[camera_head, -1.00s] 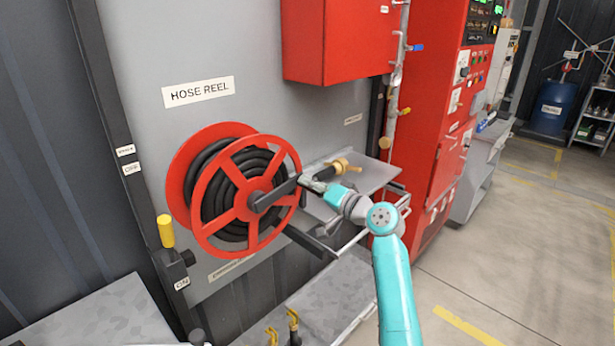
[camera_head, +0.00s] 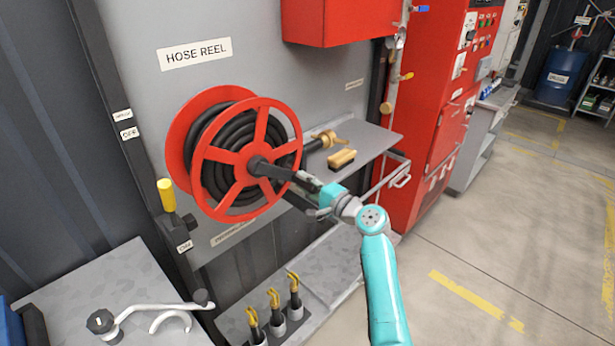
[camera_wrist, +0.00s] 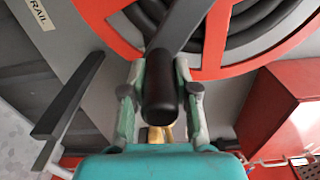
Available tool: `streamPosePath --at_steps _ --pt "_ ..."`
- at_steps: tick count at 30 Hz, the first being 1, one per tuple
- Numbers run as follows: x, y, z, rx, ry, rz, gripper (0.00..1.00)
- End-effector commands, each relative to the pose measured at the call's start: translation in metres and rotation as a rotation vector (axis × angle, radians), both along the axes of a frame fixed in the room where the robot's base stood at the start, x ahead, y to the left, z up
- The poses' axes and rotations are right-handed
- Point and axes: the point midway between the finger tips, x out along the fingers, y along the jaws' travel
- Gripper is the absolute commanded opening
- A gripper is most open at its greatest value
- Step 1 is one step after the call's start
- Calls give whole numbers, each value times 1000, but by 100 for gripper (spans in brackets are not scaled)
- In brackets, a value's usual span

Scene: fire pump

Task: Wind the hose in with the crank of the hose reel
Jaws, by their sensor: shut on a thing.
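The red hose reel (camera_head: 213,176) is on the grey wall panel under the HOSE REEL label (camera_head: 194,53). Several turns of black hose (camera_head: 212,150) lie on its drum. The dark crank arm (camera_head: 274,171) reaches from the hub to the right and slightly down. My gripper (camera_head: 316,190) is at the crank's outer end. In the wrist view, the black crank handle (camera_wrist: 161,95) sits between my two fingers (camera_wrist: 160,80), which are shut on it. The handle's tip points toward the wrist camera. A brass nozzle (camera_head: 326,138) lies right of the reel.
A grey shelf (camera_head: 375,140) with a wooden brush (camera_head: 342,158) is right of the reel. A yellow-handled lever (camera_head: 167,195) stands to its left. Yellow-topped tools (camera_head: 274,299) stand below. A red cabinet (camera_head: 425,120) is farther right, with open floor (camera_head: 520,220) in front.

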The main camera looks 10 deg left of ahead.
Motion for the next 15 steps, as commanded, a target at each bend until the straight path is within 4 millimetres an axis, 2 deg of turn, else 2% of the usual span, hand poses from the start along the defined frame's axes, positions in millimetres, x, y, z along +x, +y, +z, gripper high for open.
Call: streamPosePath --at_steps 4,15 --pt "-3 2 -7 -4 2 1 0" --pt "-6 4 -11 -5 3 3 0"
